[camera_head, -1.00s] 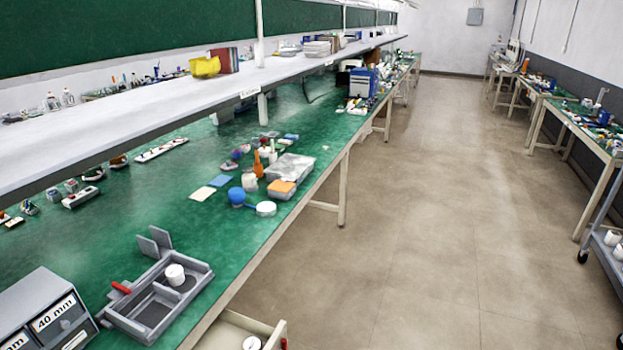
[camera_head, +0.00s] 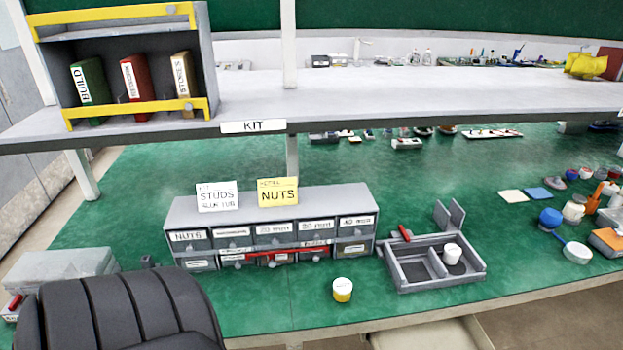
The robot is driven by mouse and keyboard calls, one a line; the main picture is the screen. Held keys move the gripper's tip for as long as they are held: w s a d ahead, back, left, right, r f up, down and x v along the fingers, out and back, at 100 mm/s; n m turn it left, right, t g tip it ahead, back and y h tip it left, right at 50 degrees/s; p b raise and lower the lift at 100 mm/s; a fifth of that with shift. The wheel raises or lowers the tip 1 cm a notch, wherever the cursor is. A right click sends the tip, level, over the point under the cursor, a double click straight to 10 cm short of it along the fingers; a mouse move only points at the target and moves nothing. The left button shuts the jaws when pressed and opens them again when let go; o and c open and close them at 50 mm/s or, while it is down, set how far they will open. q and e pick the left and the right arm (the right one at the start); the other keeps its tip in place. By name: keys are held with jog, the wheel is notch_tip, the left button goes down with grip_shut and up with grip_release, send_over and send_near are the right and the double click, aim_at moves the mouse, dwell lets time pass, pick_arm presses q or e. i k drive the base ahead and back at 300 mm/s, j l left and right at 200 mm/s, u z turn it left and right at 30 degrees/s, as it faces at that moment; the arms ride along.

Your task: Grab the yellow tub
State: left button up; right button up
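A small tub with a white lid and a yellow band (camera_head: 343,290) stands on the green bench near its front edge. It is in front of the grey drawer unit and left of the grey divided tray. A yellow bin-like object (camera_head: 585,65) sits on the upper shelf at the far right. Neither of my grippers shows in the head view, so nothing is seen held.
A grey drawer unit (camera_head: 275,214) with labelled drawers and two cards stands behind the tub. The grey tray (camera_head: 433,284) holds a white cup (camera_head: 452,254). A black padded chair back (camera_head: 125,312) covers the bench's front left. Clear green surface surrounds the tub.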

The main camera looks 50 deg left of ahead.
aim_at(343, 287)
jog(key=u, duration=1.3)
jog(key=l, duration=0.1)
